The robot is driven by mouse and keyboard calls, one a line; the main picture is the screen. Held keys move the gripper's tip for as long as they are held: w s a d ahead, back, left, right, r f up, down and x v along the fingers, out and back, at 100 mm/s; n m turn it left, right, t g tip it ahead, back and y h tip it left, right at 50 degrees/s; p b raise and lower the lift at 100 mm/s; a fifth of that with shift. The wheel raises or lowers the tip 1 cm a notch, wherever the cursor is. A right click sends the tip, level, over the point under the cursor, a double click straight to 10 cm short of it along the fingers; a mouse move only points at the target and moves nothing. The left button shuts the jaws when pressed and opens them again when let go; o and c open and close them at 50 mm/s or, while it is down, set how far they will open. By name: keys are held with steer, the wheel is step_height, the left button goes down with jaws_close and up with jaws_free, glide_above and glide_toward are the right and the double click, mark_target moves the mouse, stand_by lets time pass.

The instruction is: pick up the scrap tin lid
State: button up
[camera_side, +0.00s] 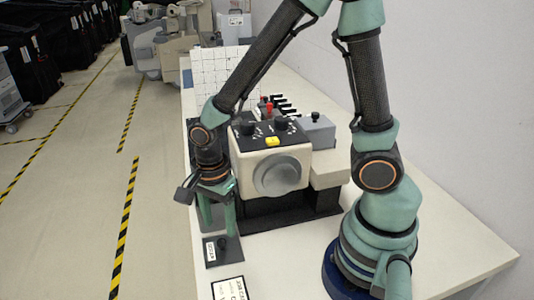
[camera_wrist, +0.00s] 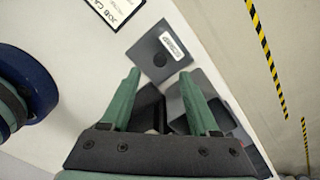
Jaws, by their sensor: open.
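The scrap tin lid (camera_side: 222,244) appears to be the dark grey square plate with a small dark knob and a white label, near the bench's left edge. In the wrist view the lid (camera_wrist: 150,55) lies just beyond the fingertips, its label on the right; the label's print is too small to read surely. My gripper (camera_side: 217,228) points down above and slightly behind the lid. In the wrist view its green fingers (camera_wrist: 159,74) are spread apart with nothing held between them. The lid looks apart from both fingers. Whether a tin sits beneath it is hard to tell.
A beige machine (camera_side: 245,176) with a round grey front and knobs stands right of my gripper on a black base (camera_side: 290,212). A printed card (camera_side: 229,289) lies in front of the lid. Another grey item (camera_wrist: 212,88) lies behind my right finger. The bench edge is close on the left.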

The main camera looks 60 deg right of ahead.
mark_target(221, 242)
steer(key=shift+a+f, duration=0.15)
steer(key=shift+f, duration=2.45)
jaws_close()
